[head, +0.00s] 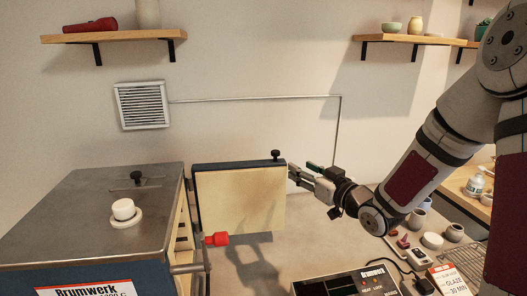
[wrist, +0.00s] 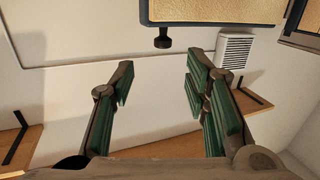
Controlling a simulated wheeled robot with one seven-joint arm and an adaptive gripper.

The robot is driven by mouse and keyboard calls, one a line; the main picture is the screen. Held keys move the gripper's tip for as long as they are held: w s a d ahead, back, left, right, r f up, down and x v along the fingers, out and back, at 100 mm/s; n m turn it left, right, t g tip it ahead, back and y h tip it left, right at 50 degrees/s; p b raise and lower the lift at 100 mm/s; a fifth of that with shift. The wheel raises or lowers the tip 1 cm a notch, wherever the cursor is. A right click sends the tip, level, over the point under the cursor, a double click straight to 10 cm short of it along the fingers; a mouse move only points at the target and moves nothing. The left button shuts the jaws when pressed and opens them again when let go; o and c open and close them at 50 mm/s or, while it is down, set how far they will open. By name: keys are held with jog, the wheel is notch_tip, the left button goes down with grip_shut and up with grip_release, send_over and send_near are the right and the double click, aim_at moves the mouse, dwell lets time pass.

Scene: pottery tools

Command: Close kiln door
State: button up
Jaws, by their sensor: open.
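The kiln (head: 100,215) stands at the left in the head view, with a steel top and a blue front. Its door (head: 240,200) is swung open to the right, showing a cream inner face with a dark frame. A black knob (head: 276,155) sits on the door's top edge near its free end. My gripper (head: 300,172) is just right of that free end, open and empty. In the wrist view the door (wrist: 215,10) and its knob (wrist: 162,38) lie beyond the spread green-padded fingers (wrist: 158,85). I cannot tell whether a finger touches the door.
A red handle (head: 216,239) sticks out near the kiln's front. A small white pot (head: 123,209) stands on the kiln top. A control box (head: 360,284), cups and a glaze sign (head: 449,280) are at the lower right. Shelves (head: 115,36) hang on the wall.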

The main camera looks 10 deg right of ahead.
aim_at(278, 154)
jog(key=shift+t+y, duration=0.3)
jog(key=x, duration=1.3)
jog(key=shift+w+a+r, duration=0.1)
jog(key=shift+w+a, duration=0.15)
jog(key=shift+w, duration=0.1)
jog(key=shift+c, duration=0.2)
grip_shut()
